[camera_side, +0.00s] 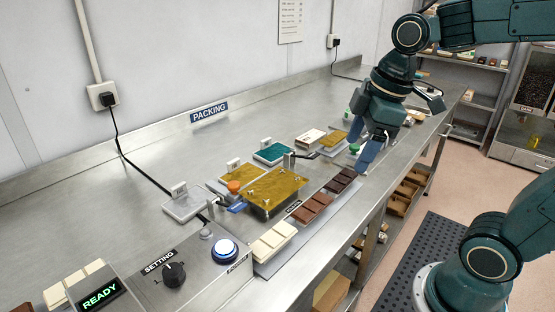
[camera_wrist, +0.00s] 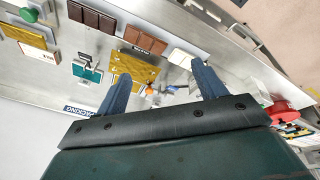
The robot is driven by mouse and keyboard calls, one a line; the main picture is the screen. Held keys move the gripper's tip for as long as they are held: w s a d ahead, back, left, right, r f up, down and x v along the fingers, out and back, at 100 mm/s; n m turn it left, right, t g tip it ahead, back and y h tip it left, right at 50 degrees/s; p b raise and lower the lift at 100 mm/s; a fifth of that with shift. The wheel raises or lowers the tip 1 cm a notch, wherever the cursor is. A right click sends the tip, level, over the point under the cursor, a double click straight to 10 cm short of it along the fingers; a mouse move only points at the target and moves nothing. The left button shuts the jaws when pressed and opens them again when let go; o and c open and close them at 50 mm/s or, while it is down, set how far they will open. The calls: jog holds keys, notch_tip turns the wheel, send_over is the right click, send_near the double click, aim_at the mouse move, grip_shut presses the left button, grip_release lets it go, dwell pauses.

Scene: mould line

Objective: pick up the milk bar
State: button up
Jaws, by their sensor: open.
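The milk bar (camera_side: 312,208) is the mid-brown segmented bar in the middle of a row of three, on a grey strip along the bench's front edge. It also shows in the wrist view (camera_wrist: 145,40), beyond the fingertips. A dark brown bar (camera_side: 343,180) lies on its far side and a cream bar (camera_side: 272,240) on its near side. My gripper (camera_side: 364,148) hangs above the bench near the dark bar's far end. In the wrist view its blue fingers (camera_wrist: 160,72) are spread apart with nothing held between them.
A gold plate (camera_side: 271,190) stands beside the bars, with an orange knob (camera_side: 234,186) near it. A teal tray (camera_side: 273,152) lies farther back. A control box with a lit blue button (camera_side: 224,250) stands nearest the camera.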

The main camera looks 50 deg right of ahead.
jog(key=w+d+f+n+g+y, duration=0.1)
jog(key=w+d+f+n+g, duration=0.2)
jog(key=w+n, duration=0.6)
jog(key=shift+w+d+f+n, duration=0.4)
jog(key=shift+d+f, duration=0.1)
jog(key=shift+f, duration=0.4)
jog(key=shift+f, duration=0.1)
send_over(313, 205)
jog(key=d, duration=0.1)
jog(key=shift+d+f, duration=0.1)
jog(key=shift+f, duration=4.05)
jog(key=shift+a+f, duration=0.2)
jog(key=shift+f, duration=1.1)
jog(key=shift+a+f, duration=0.2)
jog(key=shift+f, duration=1.05)
jog(key=c, duration=1.1)
